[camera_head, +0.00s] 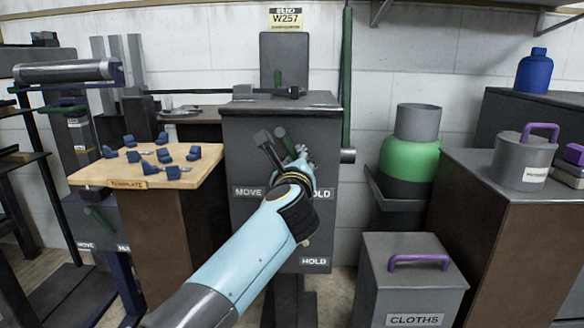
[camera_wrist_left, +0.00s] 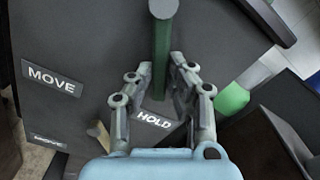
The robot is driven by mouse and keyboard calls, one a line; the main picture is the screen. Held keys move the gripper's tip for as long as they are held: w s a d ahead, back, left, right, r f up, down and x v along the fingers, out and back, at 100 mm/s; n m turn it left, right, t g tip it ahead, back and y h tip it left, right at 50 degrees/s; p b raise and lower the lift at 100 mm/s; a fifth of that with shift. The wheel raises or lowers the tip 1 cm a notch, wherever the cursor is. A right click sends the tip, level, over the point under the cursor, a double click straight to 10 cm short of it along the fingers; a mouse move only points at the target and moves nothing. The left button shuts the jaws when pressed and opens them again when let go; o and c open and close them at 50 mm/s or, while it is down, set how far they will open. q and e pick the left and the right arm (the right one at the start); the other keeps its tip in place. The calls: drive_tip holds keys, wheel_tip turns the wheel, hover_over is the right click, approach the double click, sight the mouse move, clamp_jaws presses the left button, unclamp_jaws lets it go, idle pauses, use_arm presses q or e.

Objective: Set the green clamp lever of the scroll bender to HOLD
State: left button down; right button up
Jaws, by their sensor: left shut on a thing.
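The scroll bender is a dark grey cabinet (camera_head: 238,135) with a MOVE plate (camera_head: 248,193) at left and a HOLD plate (camera_head: 320,194) at right, partly behind my arm. My left gripper (camera_head: 302,156) is at the lever. In the left wrist view the lever (camera_wrist_left: 161,48) runs between the fingers, and the gripper (camera_wrist_left: 161,76) is shut on it. There the HOLD plate (camera_wrist_left: 154,121) lies just below the lever and the MOVE plate (camera_wrist_left: 52,79) is to the left.
A wooden-topped template table (camera_head: 175,176) with several blue blocks stands left. Further left another stand has a green lever (camera_head: 100,218). On the right are a CLOTHS bin (camera_head: 410,280), a green canister (camera_head: 408,160) and a brown cabinet (camera_head: 500,225).

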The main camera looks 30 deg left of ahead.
use_arm(q)
drive_tip(key=shift+w+d+r+n, duration=0.1)
drive_tip(key=shift+d+n, duration=0.15)
drive_tip(key=shift+n, duration=0.35)
drive_tip(key=c, duration=1.3)
unclamp_jaws()
drive_tip(key=shift+r, duration=0.1)
drive_tip(key=shift+d, duration=0.1)
drive_tip(key=v, duration=0.7)
drive_tip(key=shift+d, duration=0.1)
